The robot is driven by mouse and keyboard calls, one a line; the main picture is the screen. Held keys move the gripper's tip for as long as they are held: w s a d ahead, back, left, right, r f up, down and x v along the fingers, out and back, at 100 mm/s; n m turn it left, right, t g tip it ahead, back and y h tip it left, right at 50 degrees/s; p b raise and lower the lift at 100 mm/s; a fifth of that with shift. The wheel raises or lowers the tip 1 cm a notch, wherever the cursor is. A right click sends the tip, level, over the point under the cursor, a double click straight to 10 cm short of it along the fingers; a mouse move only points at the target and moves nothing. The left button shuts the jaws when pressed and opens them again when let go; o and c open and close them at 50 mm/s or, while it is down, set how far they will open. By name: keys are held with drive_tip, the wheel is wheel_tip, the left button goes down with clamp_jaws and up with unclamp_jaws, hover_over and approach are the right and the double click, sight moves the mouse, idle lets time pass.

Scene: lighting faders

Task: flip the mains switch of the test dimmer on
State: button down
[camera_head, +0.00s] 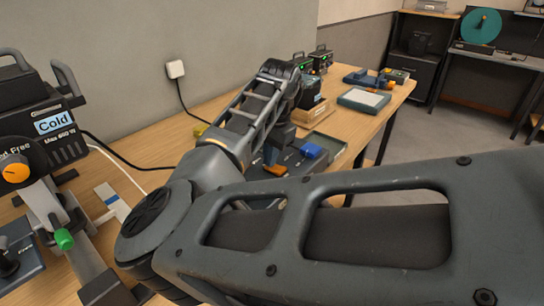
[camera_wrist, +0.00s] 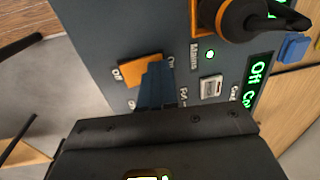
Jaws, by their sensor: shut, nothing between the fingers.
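The test dimmer's blue-grey panel (camera_wrist: 105,35) fills much of the wrist view. Its orange mains switch (camera_wrist: 140,70) lies between an "Off" label on the left and an "On" label on the right. A small green lamp (camera_wrist: 210,54) beside the "Mains" label is lit. My gripper (camera_wrist: 157,84) is shut and empty, its blue fingertips at the "On" end of the switch, partly covering it. Whether they touch it, I cannot tell. In the head view my gripper (camera_head: 271,155) is low over the bench, largely hidden by my arm.
A black and orange knob (camera_wrist: 245,15), a pale small switch (camera_wrist: 212,87) and a green-lit display (camera_wrist: 259,80) are near the fingers. On the bench (camera_head: 215,105), a "Cold" unit (camera_head: 55,125) stands at left; boxes (camera_head: 320,58) and a tray (camera_head: 363,101) stand farther back.

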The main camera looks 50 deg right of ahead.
drive_tip(key=shift+s+r+p, duration=0.3)
drive_tip(key=shift+s+p, duration=0.35)
drive_tip(key=shift+s, duration=0.1)
drive_tip(key=shift+d+r+p, duration=0.1)
drive_tip(key=shift+r+p, duration=0.3)
drive_tip(key=shift+r, duration=0.05)
wheel_tip(320, 180, up, 13)
drive_tip(key=w, duration=0.1)
drive_tip(key=shift+w+p, duration=0.35)
drive_tip(key=shift+p, duration=0.1)
